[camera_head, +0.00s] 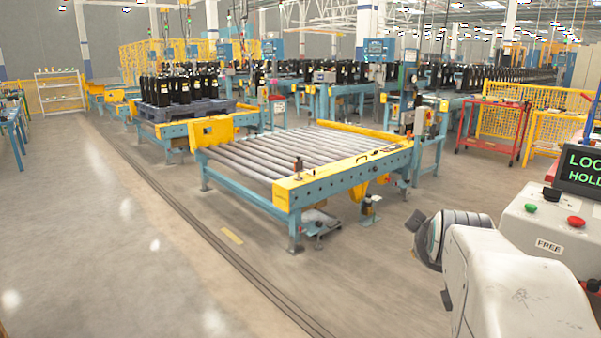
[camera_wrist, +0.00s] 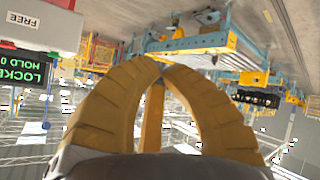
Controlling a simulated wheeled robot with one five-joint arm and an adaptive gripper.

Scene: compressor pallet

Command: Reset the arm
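My arm, white with a dark grey joint, reaches in at the lower right of the head view. My gripper (camera_wrist: 156,66) fills the middle of the wrist view with curved yellow-brown fingers. Their tips come together at the top, and nothing shows held between them. The gripper's fingers cannot be made out in the head view. The wrist view is upside down, with the floor at the top.
A grey control box (camera_head: 520,222) labelled FREE, with a display (camera_head: 582,170), stands close by my arm. An empty roller conveyor (camera_head: 300,155) is ahead. A pallet (camera_head: 185,110) of black compressors sits behind it. The floor at left is clear.

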